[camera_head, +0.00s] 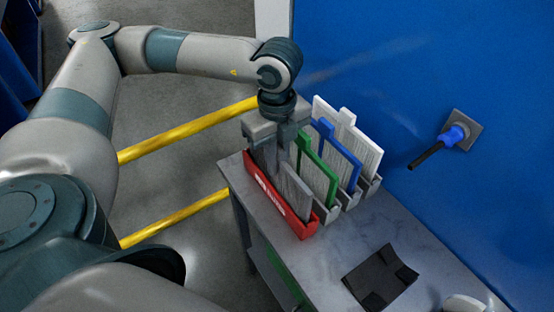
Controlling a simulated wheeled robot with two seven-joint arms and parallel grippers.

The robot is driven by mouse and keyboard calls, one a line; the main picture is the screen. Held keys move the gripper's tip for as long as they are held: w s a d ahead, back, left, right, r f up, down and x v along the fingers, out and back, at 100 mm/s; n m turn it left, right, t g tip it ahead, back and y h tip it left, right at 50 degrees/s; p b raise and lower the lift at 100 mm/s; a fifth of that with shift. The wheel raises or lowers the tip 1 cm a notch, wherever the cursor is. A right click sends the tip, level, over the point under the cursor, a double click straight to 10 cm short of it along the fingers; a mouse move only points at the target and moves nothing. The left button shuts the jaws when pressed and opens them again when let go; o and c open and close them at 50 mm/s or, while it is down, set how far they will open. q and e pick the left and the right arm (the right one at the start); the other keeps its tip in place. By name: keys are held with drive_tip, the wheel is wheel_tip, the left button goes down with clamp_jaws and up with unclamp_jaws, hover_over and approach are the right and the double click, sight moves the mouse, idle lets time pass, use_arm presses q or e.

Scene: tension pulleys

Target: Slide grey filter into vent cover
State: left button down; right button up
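A grey filter panel (294,190) stands upright in the red-fronted holder (304,226) at the front of a row on the table. My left gripper (275,150) points down over this holder, at the top of the grey filter. Its fingers overlap the filter's upper edge, and I cannot tell whether they are shut on it. A dark, flat piece with raised tabs (380,278) lies on the table at the lower right; whether it is the vent cover is not clear.
Green (316,172), blue (340,158) and white (352,138) panels stand in slots behind the grey filter. A blue wall with a black-and-blue handle (440,145) rises behind the table (345,235). Bare tabletop lies between the row and the dark piece. Yellow rails (180,132) are at left.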

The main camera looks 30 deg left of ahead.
use_arm(q)
drive_tip(key=shift+r+p, duration=0.7)
drive_tip(key=shift+r, duration=1.4)
idle(0.6)
drive_tip(key=shift+r+p, duration=0.35)
drive_tip(key=shift+r, duration=1.3)
drive_tip(key=shift+r+p, duration=0.75)
drive_tip(key=shift+r, duration=1.1)
